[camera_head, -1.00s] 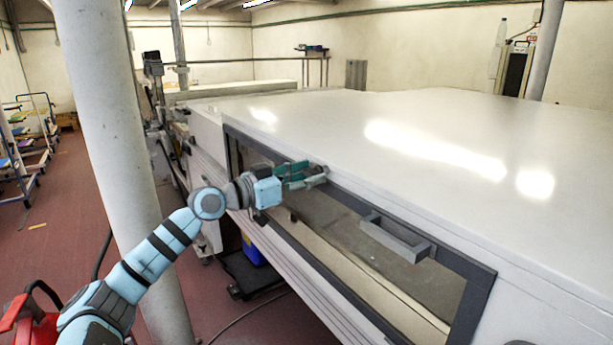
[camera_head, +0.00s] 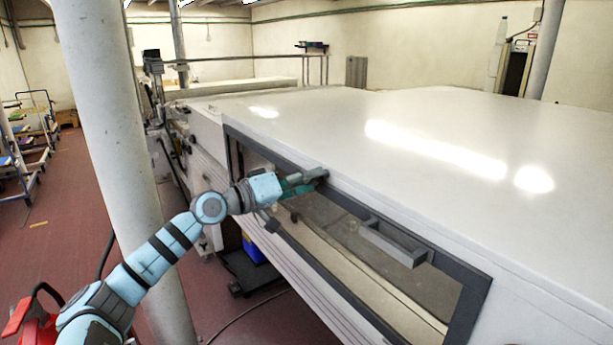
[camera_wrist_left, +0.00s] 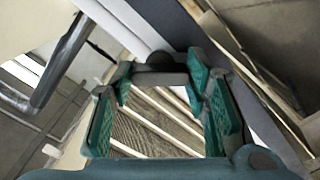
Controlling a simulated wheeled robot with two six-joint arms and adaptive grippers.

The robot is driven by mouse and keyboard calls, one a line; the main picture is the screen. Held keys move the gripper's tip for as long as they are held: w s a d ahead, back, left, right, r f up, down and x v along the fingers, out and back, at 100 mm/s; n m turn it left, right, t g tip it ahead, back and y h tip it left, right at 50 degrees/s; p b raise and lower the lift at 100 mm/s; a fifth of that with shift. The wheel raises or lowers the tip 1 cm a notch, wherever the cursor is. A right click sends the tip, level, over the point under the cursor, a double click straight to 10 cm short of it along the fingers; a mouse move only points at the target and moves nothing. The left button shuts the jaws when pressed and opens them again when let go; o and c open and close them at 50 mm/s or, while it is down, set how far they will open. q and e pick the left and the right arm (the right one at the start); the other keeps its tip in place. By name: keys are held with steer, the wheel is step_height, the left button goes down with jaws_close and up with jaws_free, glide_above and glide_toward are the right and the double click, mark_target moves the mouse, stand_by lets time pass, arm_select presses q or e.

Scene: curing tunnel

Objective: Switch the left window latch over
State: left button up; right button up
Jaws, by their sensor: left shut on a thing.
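The left window latch is the short grey bar (camera_head: 314,175) at the top edge of the dark window frame, near the window's left part. My left gripper (camera_head: 300,187) reaches it from the left, and its teal fingers are shut on the latch. The gripper hides part of it. In the left wrist view, the green fingers (camera_wrist_left: 162,98) stand either side of the rounded dark end of the latch (camera_wrist_left: 163,63). The dark-framed window (camera_head: 470,298) is on the side of the white tunnel housing. My right gripper is not in view.
A grey box-like handle (camera_head: 395,243) sticks out of the window frame to the right of my gripper. A pale column (camera_head: 112,150) stands close to my left arm. The broad white tunnel top (camera_head: 350,120) is bare. Red floor lies at the left.

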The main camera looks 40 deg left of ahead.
arm_select(q)
steer(key=n+p, duration=0.4)
steer(key=n, duration=0.5)
stand_by(0.7)
steer(key=o, duration=1.2)
steer(key=shift+c, duration=0.2)
